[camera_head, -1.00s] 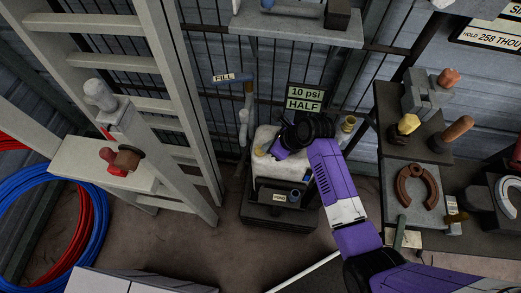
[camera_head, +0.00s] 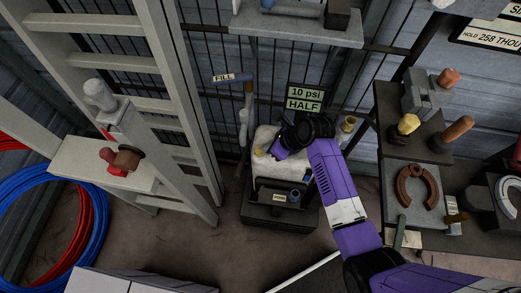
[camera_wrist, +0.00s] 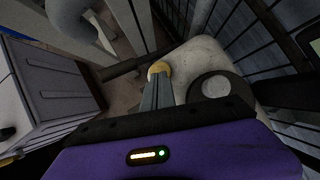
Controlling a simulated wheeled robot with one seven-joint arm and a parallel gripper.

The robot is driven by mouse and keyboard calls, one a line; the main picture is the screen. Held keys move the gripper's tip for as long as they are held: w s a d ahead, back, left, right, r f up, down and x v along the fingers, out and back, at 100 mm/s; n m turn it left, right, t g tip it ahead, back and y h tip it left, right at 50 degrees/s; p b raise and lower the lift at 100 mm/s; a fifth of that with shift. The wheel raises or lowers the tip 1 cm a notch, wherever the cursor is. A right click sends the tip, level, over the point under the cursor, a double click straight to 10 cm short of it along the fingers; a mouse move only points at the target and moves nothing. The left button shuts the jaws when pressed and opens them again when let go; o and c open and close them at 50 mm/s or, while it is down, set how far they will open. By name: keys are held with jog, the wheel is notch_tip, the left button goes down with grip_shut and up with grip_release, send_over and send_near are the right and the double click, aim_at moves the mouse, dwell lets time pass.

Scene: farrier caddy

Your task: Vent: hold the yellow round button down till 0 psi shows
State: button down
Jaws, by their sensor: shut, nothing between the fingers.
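The yellow round button (camera_wrist: 158,68) shows in the wrist view just beyond my shut fingertips (camera_wrist: 157,80), on the edge of a pale tank. The fingertips overlap its near side. I cannot tell whether they press it down. In the head view a bit of the yellow button (camera_head: 260,151) shows at the left of my gripper (camera_head: 273,153), which is over the pale tank (camera_head: 265,138). The display (camera_head: 304,97) behind the tank reads "10 psi" and "HALF".
A blue-handled fitting marked "FILL" (camera_head: 236,78) stands behind the tank. A brass-coloured knob (camera_head: 348,124) is right of my gripper. A ladder (camera_head: 170,100) stands at left. A dark shelf (camera_head: 390,160) with tools and a horseshoe is at right.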

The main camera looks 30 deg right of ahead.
jog(key=shift+f+b, duration=0.45)
jog(key=shift+f, duration=0.65)
jog(key=shift+f, duration=0.25)
dwell(0.7)
notch_tip(320, 180, up, 6)
jog(key=p, duration=0.6)
jog(key=shift+r, duration=0.1)
notch_tip(320, 180, up, 6)
jog(key=r, duration=0.1)
send_over(267, 156)
jog(key=s+d, duration=0.2)
jog(key=s, duration=0.1)
jog(key=shift+s+d+f, duration=0.2)
jog(key=shift+f, duration=0.05)
